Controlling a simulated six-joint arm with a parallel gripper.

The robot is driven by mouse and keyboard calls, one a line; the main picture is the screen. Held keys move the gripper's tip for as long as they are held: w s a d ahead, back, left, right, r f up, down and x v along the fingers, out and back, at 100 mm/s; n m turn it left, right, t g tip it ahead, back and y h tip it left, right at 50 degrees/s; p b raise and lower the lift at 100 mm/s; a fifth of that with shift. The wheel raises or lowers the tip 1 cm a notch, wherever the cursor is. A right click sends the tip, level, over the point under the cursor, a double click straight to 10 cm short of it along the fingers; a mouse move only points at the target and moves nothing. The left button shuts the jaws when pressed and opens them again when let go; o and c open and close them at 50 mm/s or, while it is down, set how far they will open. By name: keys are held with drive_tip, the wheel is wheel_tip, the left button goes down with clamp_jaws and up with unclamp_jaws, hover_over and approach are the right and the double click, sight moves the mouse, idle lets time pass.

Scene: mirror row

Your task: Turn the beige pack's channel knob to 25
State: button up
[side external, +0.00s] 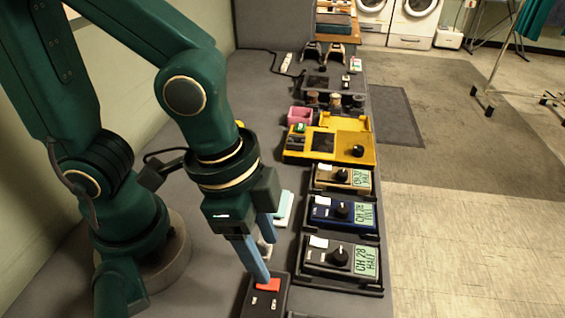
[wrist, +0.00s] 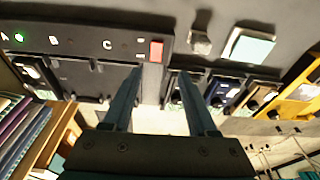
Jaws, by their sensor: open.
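The beige pack (side external: 326,176) sits in a dark cradle in the row, between the yellow case and the blue pack. Its dark knob (side external: 341,173) stands beside a pale display (side external: 361,181) whose text starts with CH; the number looks like 28 but is small. In the wrist view the beige pack (wrist: 259,96) appears at the right, partly visible. My gripper (side external: 266,260) is open and empty, fingers pointing down above the dark box with a red switch, well to the near left of the beige pack. Its fingers also show in the wrist view (wrist: 161,73).
The blue pack (side external: 321,212) and grey pack (side external: 315,252) stand nearer, with upright knobs. The dark box's red switch (side external: 269,285) is close to my fingers. The open yellow case (side external: 350,140) lies beyond the beige pack. A pink bin (side external: 300,115) stands behind.

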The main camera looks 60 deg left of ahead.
sight(274, 283)
drive_tip(key=x, duration=0.3)
drive_tip(key=s+x, duration=0.1)
drive_tip(key=x, duration=0.1)
drive_tip(key=shift+d+f, duration=0.15)
drive_tip(key=shift+f, duration=0.2)
drive_tip(key=shift+w+d+g, duration=0.15)
drive_tip(key=shift+w+g, duration=0.05)
drive_tip(key=shift+g, duration=0.1)
drive_tip(key=shift+w+d+g+y, duration=0.1)
drive_tip(key=shift+w+g+y, duration=0.05)
drive_tip(key=shift+g+y, duration=0.55)
wheel_tip(274, 283, up, 5)
drive_tip(key=w+a+r+n+t, duration=0.1)
drive_tip(key=a+r+n+t, duration=0.25)
drive_tip(key=a, duration=0.35)
drive_tip(key=a+r+n+t, duration=0.2)
drive_tip(key=a+r+n, duration=0.2)
drive_tip(key=a+n, duration=0.15)
drive_tip(key=d+r+m+g+h, duration=0.1)
drive_tip(key=d+r+m+g, duration=0.1)
drive_tip(key=m, duration=0.9)
drive_tip(key=w+d+r+m+g+h, duration=0.1)
drive_tip(key=d+r+m+g, duration=0.1)
drive_tip(key=m, duration=0.9)
drive_tip(key=shift+d+g, duration=0.35)
drive_tip(key=shift+d, duration=0.45)
